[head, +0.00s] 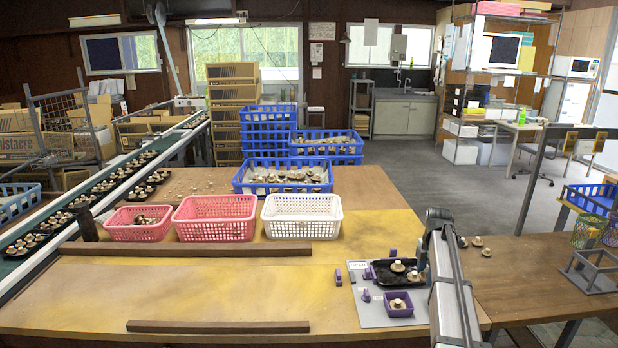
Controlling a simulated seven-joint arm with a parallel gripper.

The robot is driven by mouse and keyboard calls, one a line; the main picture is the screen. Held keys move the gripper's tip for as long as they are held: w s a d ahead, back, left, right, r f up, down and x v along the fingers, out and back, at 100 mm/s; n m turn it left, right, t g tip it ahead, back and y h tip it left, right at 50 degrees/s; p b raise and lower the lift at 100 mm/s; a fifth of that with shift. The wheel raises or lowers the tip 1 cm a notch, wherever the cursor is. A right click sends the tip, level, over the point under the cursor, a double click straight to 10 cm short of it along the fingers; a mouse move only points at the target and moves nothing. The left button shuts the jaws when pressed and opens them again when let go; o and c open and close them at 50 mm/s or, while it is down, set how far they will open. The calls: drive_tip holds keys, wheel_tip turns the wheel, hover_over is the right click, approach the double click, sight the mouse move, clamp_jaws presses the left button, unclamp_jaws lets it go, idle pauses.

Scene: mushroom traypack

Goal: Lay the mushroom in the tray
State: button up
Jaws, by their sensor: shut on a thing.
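A black tray (378,276) sits on a grey board at the right of the table. Mushrooms with pale caps lie in it, one (398,267) near its middle. My gripper (420,268) points down at the tray's right side, shut on a mushroom (413,276) that shows low at its tips. The fingers are small and dark, and part of the held mushroom is hidden. I cannot tell whether it touches the tray floor. A small purple tray (390,311) with a mushroom in it stands in front of the black tray.
Purple blocks stand left of the trays on the grey board (370,318). Two pink baskets (215,230) and a white basket (301,228) stand behind to the left. Wooden bars (218,327) lie on the table. Loose mushrooms (476,241) lie right of my arm.

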drive_tip(key=m, duration=0.5)
drive_tip(key=shift+m, duration=0.3)
drive_tip(key=m, duration=0.2)
drive_tip(key=shift+s+m, duration=0.25)
drive_tip(key=shift+m, duration=0.15)
drive_tip(key=shift+s+a+m, duration=0.1)
drive_tip(key=shift+s+m, duration=0.2)
drive_tip(key=shift+m, duration=0.9)
drive_tip(key=s+a+m, duration=0.7)
drive_tip(key=s+m, duration=0.2)
drive_tip(key=m, duration=0.3)
drive_tip(key=s+a+n, duration=0.2)
drive_tip(key=a, duration=0.6)
drive_tip(key=s+a+n, duration=0.1)
drive_tip(key=s+a, duration=0.1)
drive_tip(key=a, duration=0.6)
drive_tip(key=m, duration=0.2)
approach(391, 281)
drive_tip(key=shift+a+f, duration=0.1)
drive_tip(key=shift+f, duration=3.05)
